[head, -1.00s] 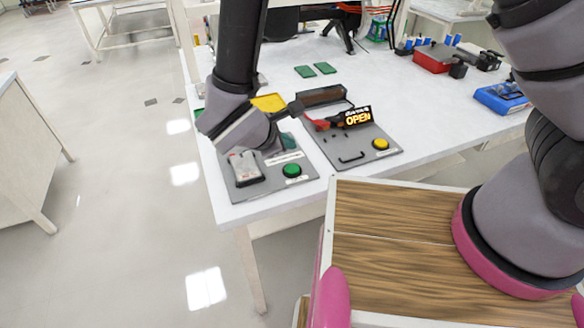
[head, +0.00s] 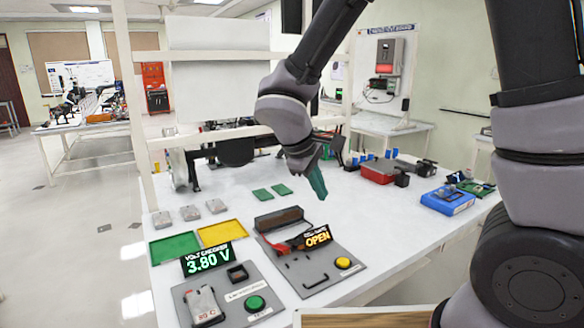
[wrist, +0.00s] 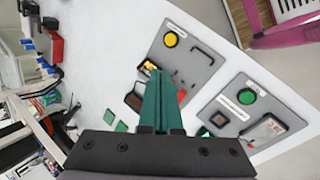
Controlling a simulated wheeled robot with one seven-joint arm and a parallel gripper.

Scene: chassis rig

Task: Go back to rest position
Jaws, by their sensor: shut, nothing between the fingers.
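My gripper (head: 318,180) is in the air above the white table (head: 360,205), with its green fingers pointing down. In the wrist view the green fingers (wrist: 161,88) lie together with nothing between them. Below in the head view are two grey panels. The left panel (head: 232,306) has a green button (head: 256,303), a display reading 3.80 V (head: 208,258) and a grey-white battery pack (head: 203,306) lying on it. The right panel (head: 325,272) has a yellow button (head: 343,263) and a display reading OPEN (head: 317,237).
A green tray (head: 174,248) and a yellow tray (head: 220,233) lie left, with several grey packs (head: 190,213) behind. Two green boards (head: 272,193) lie mid-table. A red box (head: 380,173) and a blue box (head: 447,201) stand right. White posts and a frame rise behind.

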